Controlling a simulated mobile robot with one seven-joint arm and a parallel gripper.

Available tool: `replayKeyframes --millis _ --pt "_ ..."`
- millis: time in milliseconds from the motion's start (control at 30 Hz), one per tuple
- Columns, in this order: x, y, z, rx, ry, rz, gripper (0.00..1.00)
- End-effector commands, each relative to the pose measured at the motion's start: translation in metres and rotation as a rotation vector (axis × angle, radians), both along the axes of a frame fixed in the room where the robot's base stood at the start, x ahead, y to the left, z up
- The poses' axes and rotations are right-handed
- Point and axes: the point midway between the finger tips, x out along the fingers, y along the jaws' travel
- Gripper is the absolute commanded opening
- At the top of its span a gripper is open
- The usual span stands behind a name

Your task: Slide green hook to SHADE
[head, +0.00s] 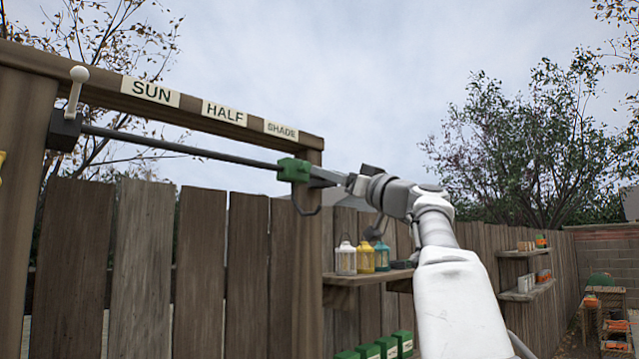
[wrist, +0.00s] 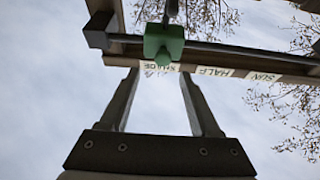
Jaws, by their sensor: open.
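The green hook (head: 293,170) is a green block on a dark rail (head: 190,149), with a dark curved hook hanging below it. It sits near the rail's right end, below the SHADE label (head: 281,130). My gripper (head: 325,176) is just right of the block in the head view. In the wrist view the green hook (wrist: 163,42) shows beyond the two open fingertips (wrist: 159,73), lined up with the gap between them. The gap looks empty; I cannot tell whether a finger touches the block. The SHADE label (wrist: 160,68) also shows between the fingers there.
The HALF label (head: 224,113) and SUN label (head: 150,92) are on the beam to the left. A white-knobbed lever (head: 78,76) stands at the rail's left end. Several lanterns (head: 345,258) stand on a shelf (head: 362,279) below my arm. A plank fence (head: 230,270) runs behind.

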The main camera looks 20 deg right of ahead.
Motion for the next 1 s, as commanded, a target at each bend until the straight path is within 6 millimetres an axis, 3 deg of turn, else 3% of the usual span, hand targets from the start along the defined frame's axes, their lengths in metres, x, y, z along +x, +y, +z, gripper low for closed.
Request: replayKeyframes --millis 33,300,500,700,1000 --pt "-0.011 -0.005 -0.01 0.0 -0.002 -0.004 0.63" --pt "-0.062 -0.026 -0.032 0.0 -0.002 -0.004 0.63" --pt "-0.09 -0.038 -0.042 0.001 -0.002 -0.003 0.63" --pt "-0.101 -0.042 -0.045 0.0 -0.001 -0.002 0.63" --pt "-0.101 -0.042 -0.045 0.0 -0.001 -0.001 0.63"
